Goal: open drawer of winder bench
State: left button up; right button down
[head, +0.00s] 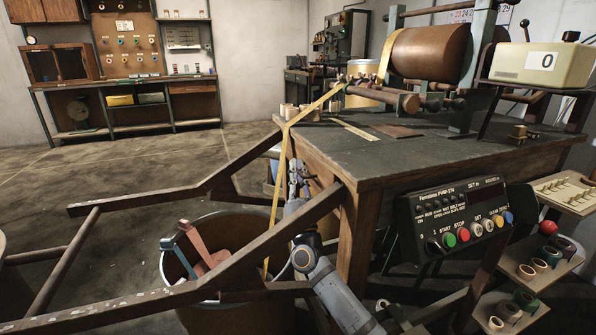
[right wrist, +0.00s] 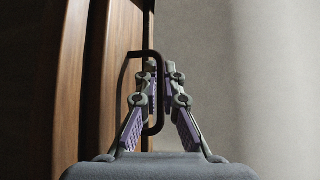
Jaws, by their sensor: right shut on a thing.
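The winder bench (head: 350,150) stands at the right in the head view, with a dark top and wooden sides. My right gripper (head: 299,173) is beside the bench's left side, below the top's edge. In the right wrist view my right gripper (right wrist: 161,72) is shut on a black bar handle (right wrist: 153,52), with its fingers on either side of the bar. The handle is fixed to a wooden drawer front (right wrist: 120,85) at the left of that view. The drawer is hidden in the head view, and I cannot tell how far it is out. My left gripper is not in view.
A large round bin (head: 215,315) stands below my right gripper. A yellow tape (head: 283,165) hangs from the roller (head: 430,53) close to the gripper. A control panel (head: 455,220) is on the bench's front.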

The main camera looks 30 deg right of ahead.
jog(key=a, duration=0.2)
jog(key=w+a, duration=0.1)
jog(key=a, duration=0.1)
jog(key=shift+a+f, duration=0.1)
jog(key=shift+a, duration=0.05)
jog(key=c, duration=1.8)
grip_release()
jog(key=shift+o, duration=0.2)
